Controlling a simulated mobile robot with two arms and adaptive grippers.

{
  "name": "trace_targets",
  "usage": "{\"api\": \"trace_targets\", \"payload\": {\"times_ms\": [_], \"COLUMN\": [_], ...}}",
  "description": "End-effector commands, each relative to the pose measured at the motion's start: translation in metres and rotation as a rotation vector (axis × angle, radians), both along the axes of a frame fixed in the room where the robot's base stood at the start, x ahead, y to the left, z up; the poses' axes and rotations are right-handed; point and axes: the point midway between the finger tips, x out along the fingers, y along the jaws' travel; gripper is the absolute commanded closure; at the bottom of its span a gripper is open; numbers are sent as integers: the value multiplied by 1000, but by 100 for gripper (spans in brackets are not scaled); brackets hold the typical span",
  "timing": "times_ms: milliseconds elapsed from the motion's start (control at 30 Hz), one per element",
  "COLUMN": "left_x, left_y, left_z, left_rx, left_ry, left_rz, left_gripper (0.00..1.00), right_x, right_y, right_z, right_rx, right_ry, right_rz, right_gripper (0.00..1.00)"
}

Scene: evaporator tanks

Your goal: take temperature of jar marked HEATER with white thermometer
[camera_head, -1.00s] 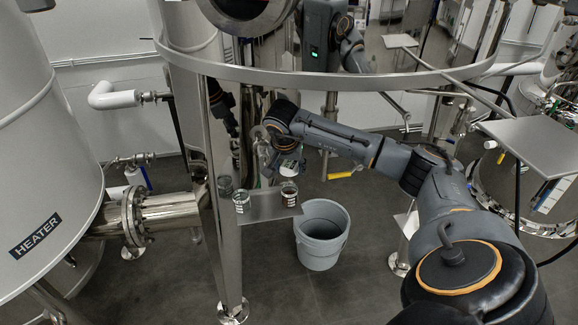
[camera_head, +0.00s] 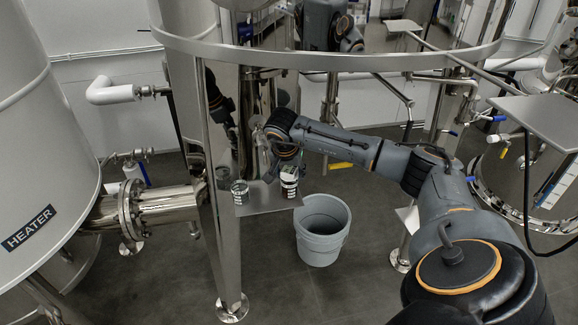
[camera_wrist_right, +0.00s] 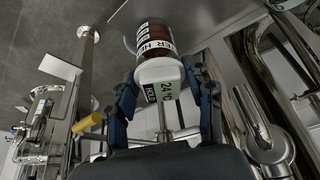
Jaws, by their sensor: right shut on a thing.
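My right gripper (camera_wrist_right: 166,88) is shut on the white thermometer (camera_wrist_right: 160,70), with one blue-padded finger on each side of it. Its display seems to read about 24. The thermometer is right up against the jar marked HEATER (camera_wrist_right: 153,38), which has dark brown contents and a white label; I cannot tell whether they touch. In the head view this jar (camera_head: 289,186) stands upright on a small metal shelf (camera_head: 266,201), just below my right gripper (camera_head: 274,162). The thermometer is hard to make out there. My left gripper is not in view.
A second jar (camera_head: 240,192) with greenish contents stands at the left of the shelf. A grey bucket (camera_head: 322,240) is on the floor below. A steel leg (camera_head: 222,230) and a ring rail (camera_head: 330,62) are close by. A large tank labelled HEATER (camera_head: 40,150) stands left.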

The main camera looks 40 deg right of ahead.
Motion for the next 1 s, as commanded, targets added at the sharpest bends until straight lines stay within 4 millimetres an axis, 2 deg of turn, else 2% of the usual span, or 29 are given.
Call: {"api": "trace_targets", "payload": {"times_ms": [133, 467, 500, 600, 1000], "left_x": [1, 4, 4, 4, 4], "left_y": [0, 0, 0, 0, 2], "left_z": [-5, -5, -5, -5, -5], "left_rx": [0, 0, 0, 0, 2], "left_ry": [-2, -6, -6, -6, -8], "left_rz": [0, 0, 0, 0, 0], "left_gripper": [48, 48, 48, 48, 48], "right_x": [0, 0, 0, 0, 0], "right_y": [0, 0, 0, 0, 2], "right_z": [-7, -8, -8, -8, -3], "right_rx": [0, 1, 1, 1, 1], "right_ry": [0, -1, -1, -1, -4], "right_rz": [0, 0, 0, 0, 2], "right_gripper": [77, 77, 44, 23, 21]}}
